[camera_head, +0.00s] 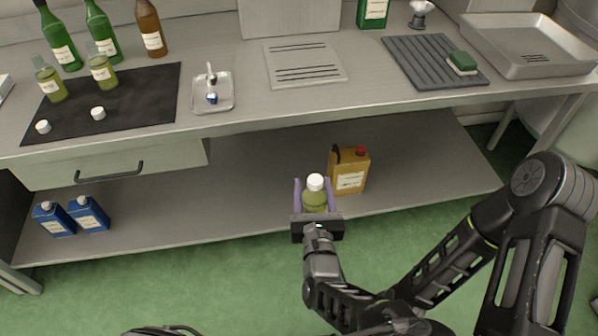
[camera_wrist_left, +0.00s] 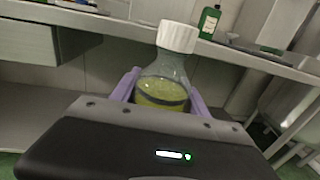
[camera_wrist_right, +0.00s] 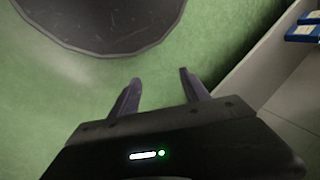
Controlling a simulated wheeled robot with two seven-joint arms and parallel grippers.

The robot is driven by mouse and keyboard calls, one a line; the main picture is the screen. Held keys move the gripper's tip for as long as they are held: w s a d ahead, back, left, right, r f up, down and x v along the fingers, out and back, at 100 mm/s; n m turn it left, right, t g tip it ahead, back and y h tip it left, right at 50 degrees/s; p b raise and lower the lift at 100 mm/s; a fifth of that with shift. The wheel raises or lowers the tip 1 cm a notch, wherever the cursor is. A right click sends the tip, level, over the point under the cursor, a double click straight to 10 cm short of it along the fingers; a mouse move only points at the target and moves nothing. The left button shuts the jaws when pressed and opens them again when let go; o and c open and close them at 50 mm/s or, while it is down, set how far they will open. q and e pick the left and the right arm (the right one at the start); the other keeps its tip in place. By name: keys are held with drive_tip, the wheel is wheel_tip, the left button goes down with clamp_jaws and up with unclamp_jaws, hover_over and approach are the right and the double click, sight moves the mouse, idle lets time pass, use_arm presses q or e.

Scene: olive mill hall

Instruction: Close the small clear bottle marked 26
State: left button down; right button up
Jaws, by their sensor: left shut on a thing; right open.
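My left gripper (camera_head: 316,207) is shut on a small clear bottle (camera_head: 314,198) of yellow-green liquid, held upright-looking in front of the lower shelf. In the left wrist view the bottle (camera_wrist_left: 163,88) stands between the purple fingers, with a white cap (camera_wrist_left: 177,36) on its neck. How tight the cap sits, I cannot tell. No number shows on it. Two similar small bottles, (camera_head: 49,82) and (camera_head: 101,70), stand uncapped-looking on the dark mat, their labels unreadable. Two white caps, (camera_head: 43,127) and (camera_head: 98,113), lie before them. My right gripper (camera_wrist_right: 155,92) is open and empty above the green floor.
Green bottles (camera_head: 60,45) and a brown bottle (camera_head: 151,30) stand behind the mat (camera_head: 140,95). A metal tray (camera_head: 226,94) lies right of it. A yellow jug (camera_head: 350,171) and blue jugs (camera_head: 56,220) stand on the lower shelf. The counter edge overhangs this shelf.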

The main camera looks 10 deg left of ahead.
use_arm(q)
drive_tip(key=s+a+r+n+g+y, duration=0.1)
drive_tip(key=a+y, duration=0.1)
drive_tip(key=a, duration=0.5)
drive_tip(key=s+a+r+n+y, duration=0.1)
drive_tip(key=a+n+y, duration=0.1)
drive_tip(key=a, duration=0.6)
drive_tip(key=shift+a+g+y, duration=0.2)
drive_tip(key=shift+g+y, duration=0.2)
drive_tip(key=shift+y, duration=0.1)
